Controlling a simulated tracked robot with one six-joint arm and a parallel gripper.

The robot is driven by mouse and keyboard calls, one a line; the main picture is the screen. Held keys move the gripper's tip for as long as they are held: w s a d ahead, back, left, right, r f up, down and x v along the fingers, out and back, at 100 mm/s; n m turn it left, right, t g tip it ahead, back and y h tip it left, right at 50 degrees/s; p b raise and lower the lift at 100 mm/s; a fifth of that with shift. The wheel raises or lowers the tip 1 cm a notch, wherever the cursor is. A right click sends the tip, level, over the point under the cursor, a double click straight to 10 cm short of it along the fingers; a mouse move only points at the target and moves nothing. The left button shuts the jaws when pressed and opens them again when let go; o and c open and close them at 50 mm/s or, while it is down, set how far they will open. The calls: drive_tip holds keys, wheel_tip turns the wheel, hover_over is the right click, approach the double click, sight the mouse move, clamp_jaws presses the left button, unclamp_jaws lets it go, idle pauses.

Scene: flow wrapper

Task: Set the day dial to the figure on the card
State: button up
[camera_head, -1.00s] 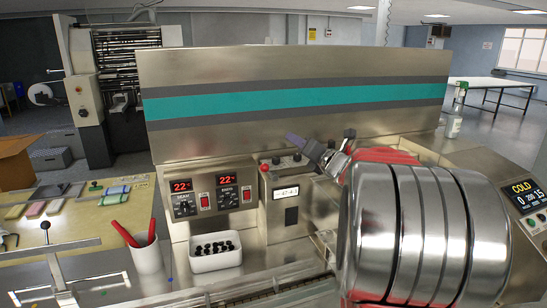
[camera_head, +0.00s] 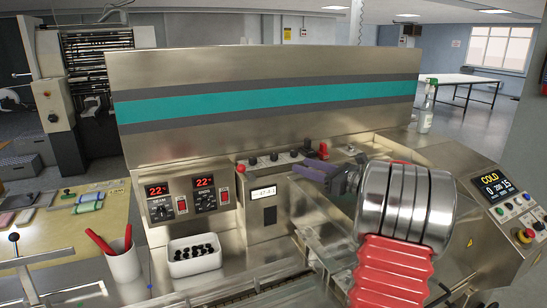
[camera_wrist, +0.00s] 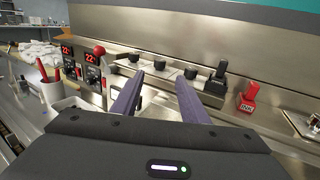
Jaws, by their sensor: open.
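Three black round dials sit in a row on the steel ledge: left (camera_head: 253,161), middle (camera_head: 275,157) and right (camera_head: 293,154). They also show in the wrist view, left (camera_wrist: 134,57), middle (camera_wrist: 161,66) and right (camera_wrist: 190,72). I cannot tell which is the day dial, and their marks are too small to read. A white plate with dark figures (camera_head: 263,191) is on the panel below; I cannot tell whether it is the card. My gripper (camera_head: 302,169) is open and empty, in front of the dials. In the wrist view its purple fingers (camera_wrist: 157,82) point towards them, apart from them.
Right of the dials stand a black-handled piece (camera_wrist: 217,80) and a red one marked INK (camera_wrist: 248,97). A red ball knob (camera_head: 241,169) is at the ledge's left. Two red-figure heater displays (camera_head: 181,190), a white tray of black pieces (camera_head: 194,268) and a cup (camera_head: 122,263) lie left.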

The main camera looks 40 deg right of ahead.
sight(276, 156)
drive_tip(key=w, duration=0.4)
drive_tip(key=w+a, duration=0.1)
drive_tip(key=w, duration=0.4)
drive_tip(key=w+a, duration=0.1)
drive_tip(key=w, duration=0.3)
drive_tip(key=shift+w+a, duration=0.2)
drive_tip(key=shift+w, duration=0.05)
clamp_jaws()
drive_tip(key=shift+m+h, duration=0.3)
drive_tip(key=shift+h, duration=0.2)
drive_tip(key=shift+r+m+h, duration=0.15)
drive_tip(key=shift+m+h, duration=0.75)
drive_tip(key=shift+h, duration=0.5)
drive_tip(key=shift+m+h, duration=0.8)
drive_tip(key=shift+h, duration=0.6)
drive_tip(key=shift+m+h, duration=0.4)
drive_tip(key=shift+h, duration=0.1)
